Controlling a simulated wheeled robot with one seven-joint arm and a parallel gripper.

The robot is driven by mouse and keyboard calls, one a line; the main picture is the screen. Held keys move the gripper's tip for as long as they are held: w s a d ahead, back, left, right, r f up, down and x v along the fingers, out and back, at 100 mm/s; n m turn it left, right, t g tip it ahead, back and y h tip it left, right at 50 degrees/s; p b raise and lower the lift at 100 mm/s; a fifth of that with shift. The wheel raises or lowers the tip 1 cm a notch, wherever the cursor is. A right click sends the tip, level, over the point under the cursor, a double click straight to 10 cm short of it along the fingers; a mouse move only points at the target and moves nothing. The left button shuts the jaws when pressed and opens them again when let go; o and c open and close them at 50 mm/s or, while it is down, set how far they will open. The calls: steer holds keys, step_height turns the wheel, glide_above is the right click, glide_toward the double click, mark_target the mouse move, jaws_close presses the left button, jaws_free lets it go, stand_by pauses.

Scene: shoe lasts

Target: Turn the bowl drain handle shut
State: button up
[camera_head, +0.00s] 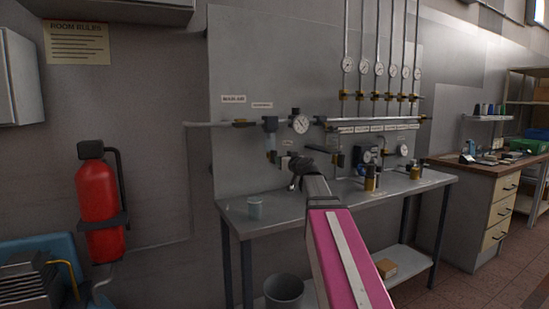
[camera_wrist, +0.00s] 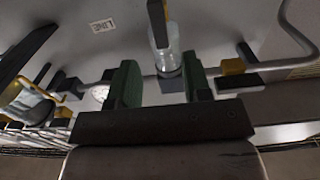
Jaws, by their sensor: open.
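The clear filter bowl (camera_head: 270,142) hangs under a dark filter head on the wall pipe. A small brass-coloured drain fitting (camera_head: 272,157) shows at its lower end. In the wrist view, which is turned upside down, the bowl (camera_wrist: 166,48) shows beyond and between my fingers. In the head view my gripper (camera_head: 300,170) is right of the bowl, partly hidden by my arm.
A round gauge (camera_head: 300,124) and a yellow-handled main air valve (camera_head: 240,123) are on the same pipe. A bucket (camera_head: 284,291) stands under the bench.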

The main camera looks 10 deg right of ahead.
steer(key=x, duration=0.8)
steer(key=shift+w+f, duration=0.1)
steer(key=shift+w, duration=0.05)
jaws_close()
